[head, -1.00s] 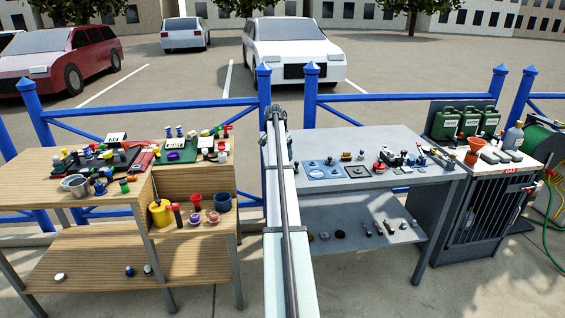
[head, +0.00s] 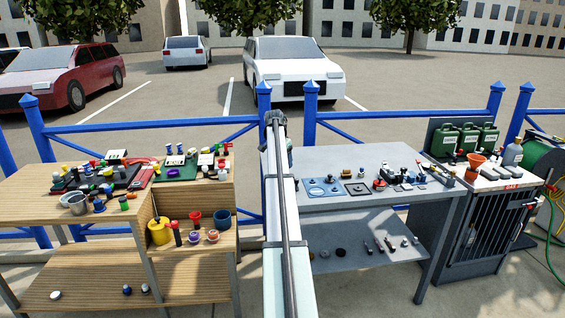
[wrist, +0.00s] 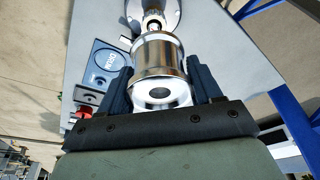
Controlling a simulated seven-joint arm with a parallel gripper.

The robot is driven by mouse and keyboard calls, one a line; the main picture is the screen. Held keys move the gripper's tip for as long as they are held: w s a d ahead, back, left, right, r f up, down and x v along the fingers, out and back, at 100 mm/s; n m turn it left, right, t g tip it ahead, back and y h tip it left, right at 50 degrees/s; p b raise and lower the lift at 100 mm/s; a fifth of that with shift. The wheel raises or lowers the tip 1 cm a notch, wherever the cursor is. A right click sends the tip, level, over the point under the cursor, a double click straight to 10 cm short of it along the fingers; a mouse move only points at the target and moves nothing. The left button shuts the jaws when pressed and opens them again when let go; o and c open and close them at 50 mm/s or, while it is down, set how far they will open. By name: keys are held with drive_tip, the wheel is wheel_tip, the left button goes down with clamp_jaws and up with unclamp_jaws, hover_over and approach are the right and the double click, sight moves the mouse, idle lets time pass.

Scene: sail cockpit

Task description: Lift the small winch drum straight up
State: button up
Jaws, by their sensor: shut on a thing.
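The small winch drum (wrist: 160,58) is a shiny silver cylinder with a flared rim and a dark hole in its end face. In the wrist view it sits between the two dark fingers of my gripper (wrist: 161,80), which is shut on it. Beyond the drum, a narrow metal shaft (wrist: 153,20) stands on a round metal base (wrist: 165,8) on the grey bench. I cannot tell whether the drum is clear of the shaft. In the head view my arm hides the drum and gripper.
The grey bench (head: 330,160) holds a blue plate (head: 322,187) and several small fittings. A wooden bench (head: 60,195) with many small parts stands to the left. A white-topped cabinet (head: 490,174) with green cans stands right. Blue railings (head: 400,116) run behind.

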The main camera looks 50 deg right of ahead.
drive_tip(key=shift+r, duration=2.65)
